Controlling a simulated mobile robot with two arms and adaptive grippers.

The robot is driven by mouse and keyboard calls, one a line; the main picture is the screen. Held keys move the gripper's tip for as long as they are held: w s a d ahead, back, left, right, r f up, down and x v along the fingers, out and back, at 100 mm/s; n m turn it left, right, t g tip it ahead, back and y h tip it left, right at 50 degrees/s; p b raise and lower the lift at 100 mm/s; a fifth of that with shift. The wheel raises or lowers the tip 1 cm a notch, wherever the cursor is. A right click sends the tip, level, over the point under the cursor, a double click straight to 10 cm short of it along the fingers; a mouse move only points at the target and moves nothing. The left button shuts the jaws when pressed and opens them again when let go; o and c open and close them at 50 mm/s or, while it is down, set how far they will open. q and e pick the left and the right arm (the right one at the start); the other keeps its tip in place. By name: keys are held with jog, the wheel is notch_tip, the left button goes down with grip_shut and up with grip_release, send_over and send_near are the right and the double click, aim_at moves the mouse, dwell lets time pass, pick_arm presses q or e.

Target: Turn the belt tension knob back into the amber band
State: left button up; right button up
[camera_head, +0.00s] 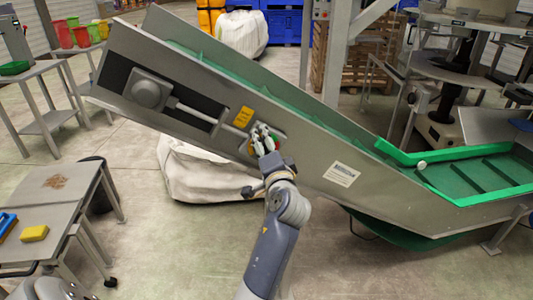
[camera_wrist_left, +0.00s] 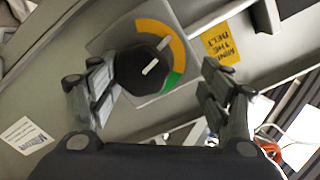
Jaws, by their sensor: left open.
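The belt tension knob (camera_wrist_left: 143,70) is dark and faceted, with a white pointer line slanting to the upper right in the left wrist view. Around it on a grey plate (camera_wrist_left: 100,45) runs an amber band (camera_wrist_left: 165,38), with a green band (camera_wrist_left: 172,82) at its lower right end. The pointer line's upper end faces the amber band. My left gripper (camera_wrist_left: 155,82) is open, its fingers on either side of the knob; the right finger stands apart from it, and contact at the left finger is unclear. In the head view my left gripper (camera_head: 263,138) hides most of the knob.
The knob plate is on the side of the sloping conveyor (camera_head: 300,165), beside a tensioner rod (camera_head: 195,113) and a yellow label (camera_head: 243,117). A white sack (camera_head: 200,175) lies beneath. A small table (camera_head: 60,200) with a yellow sponge (camera_head: 34,233) stands left. Open floor lies in front.

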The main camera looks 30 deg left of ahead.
pick_arm(q)
jog(key=o, duration=0.4)
jog(key=r, duration=0.2)
jog(key=w+r, duration=0.1)
jog(key=r, duration=0.4)
jog(key=shift+w, duration=0.4)
jog(key=s+r, duration=0.2)
jog(key=s, duration=0.1)
jog(key=shift+s, duration=0.25)
jog(key=c, duration=0.4)
jog(key=shift+w+f, duration=0.7)
jog(key=shift+w, duration=0.15)
jog(key=s+d+f+n+p, duration=0.7)
jog(key=s+d+f+n, duration=0.15)
jog(key=n, duration=0.35)
jog(key=p+x, duration=0.3)
jog(key=x, duration=0.6)
jog(key=shift+w+a, duration=0.25)
jog(key=shift+a, duration=0.05)
jog(key=shift+x, duration=0.8)
pick_arm(e)
notch_tip(320, 180, up, 10)
jog(key=shift+r, duration=0.2)
